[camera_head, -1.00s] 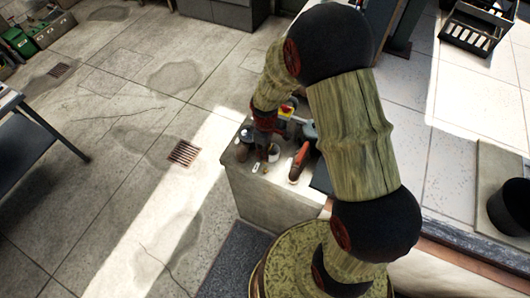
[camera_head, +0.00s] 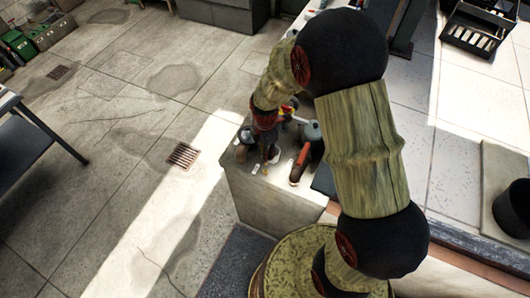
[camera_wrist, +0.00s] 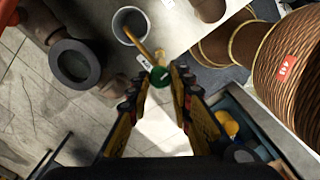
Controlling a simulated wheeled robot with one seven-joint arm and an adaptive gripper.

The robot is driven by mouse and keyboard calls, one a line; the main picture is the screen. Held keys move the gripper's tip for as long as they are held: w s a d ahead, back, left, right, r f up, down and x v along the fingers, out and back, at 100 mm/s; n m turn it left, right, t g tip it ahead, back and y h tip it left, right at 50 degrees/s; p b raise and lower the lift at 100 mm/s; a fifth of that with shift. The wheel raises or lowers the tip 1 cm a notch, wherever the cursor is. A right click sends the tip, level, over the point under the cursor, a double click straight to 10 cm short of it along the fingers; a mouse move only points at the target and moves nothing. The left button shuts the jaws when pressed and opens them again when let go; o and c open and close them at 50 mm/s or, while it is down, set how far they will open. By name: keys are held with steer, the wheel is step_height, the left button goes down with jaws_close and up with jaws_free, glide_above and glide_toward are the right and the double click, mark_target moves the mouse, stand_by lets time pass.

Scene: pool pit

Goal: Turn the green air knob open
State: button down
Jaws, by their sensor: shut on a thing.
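The green air knob (camera_wrist: 160,76) is a small round green cap in the wrist view, just between my fingertips. My gripper (camera_wrist: 161,80) is shut on it, with a dark finger on each side. A white tag with dark marks (camera_wrist: 144,62) lies beside the knob. In the head view my gripper (camera_head: 268,148) reaches down to the top of the grey bench block (camera_head: 258,205). The knob itself is hidden there behind the gripper and arm, and I cannot tell how far it is turned.
A grey cup with a yellow stick (camera_wrist: 127,22) and a dark round fitting (camera_wrist: 75,66) stand close by. An orange-red handled item (camera_head: 300,162) lies right of my gripper on the bench. Open floor (camera_head: 110,190) lies to the left.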

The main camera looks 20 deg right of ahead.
steer(key=shift+n, duration=1)
steer(key=c, duration=1.6)
jaws_free()
step_height(320, 180, up, 12)
